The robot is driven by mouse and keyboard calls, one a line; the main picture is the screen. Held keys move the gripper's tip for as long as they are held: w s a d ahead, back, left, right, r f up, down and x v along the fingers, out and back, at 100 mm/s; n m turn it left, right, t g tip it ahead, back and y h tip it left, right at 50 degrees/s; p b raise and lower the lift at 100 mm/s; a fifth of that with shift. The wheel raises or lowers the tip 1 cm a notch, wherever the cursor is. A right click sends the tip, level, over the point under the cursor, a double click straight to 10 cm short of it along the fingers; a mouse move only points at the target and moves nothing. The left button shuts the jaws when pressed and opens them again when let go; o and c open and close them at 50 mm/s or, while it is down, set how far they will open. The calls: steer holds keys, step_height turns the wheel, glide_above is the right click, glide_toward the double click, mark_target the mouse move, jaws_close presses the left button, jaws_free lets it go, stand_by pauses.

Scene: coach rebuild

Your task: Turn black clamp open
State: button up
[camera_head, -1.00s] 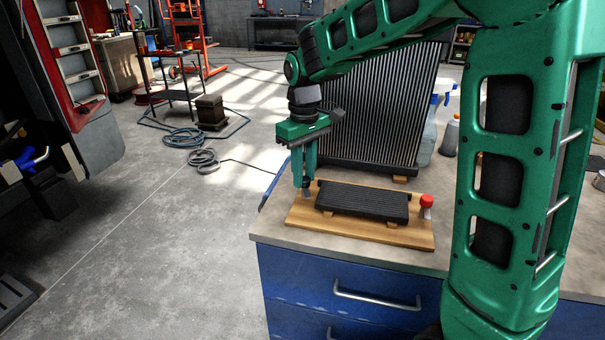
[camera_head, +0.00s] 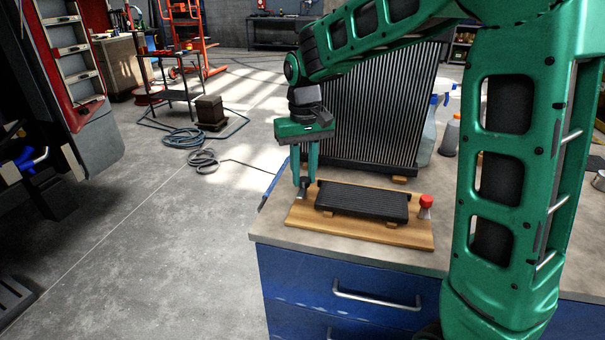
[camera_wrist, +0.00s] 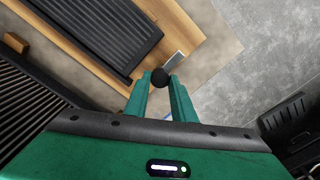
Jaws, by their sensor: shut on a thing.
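The black clamp (camera_wrist: 160,77) shows in the wrist view as a dark round knob between my fingertips, with a grey metal plate (camera_wrist: 174,61) beside it. In the head view the clamp is mostly hidden by my fingers at the left end of the wooden board (camera_head: 370,232). My gripper (camera_head: 304,186) points down there and is shut on the black clamp; it also shows in the wrist view (camera_wrist: 160,82). A black ribbed block (camera_head: 362,200) lies on the board. A red-topped clamp (camera_head: 426,202) stands at the board's right end.
The board lies on a bench (camera_head: 275,231) with blue drawers (camera_head: 350,285). A large finned radiator (camera_head: 375,110) stands close behind the board. Bottles (camera_head: 450,137) stand at the back right. Open floor lies left of the bench.

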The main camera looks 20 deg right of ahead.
mark_target(304, 178)
steer(key=shift+w+r, duration=0.15)
steer(key=o, duration=1.1)
steer(key=shift+c, duration=0.2)
step_height(304, 178, up, 11)
steer(key=shift+f, duration=0.2)
steer(key=shift+d, duration=0.1)
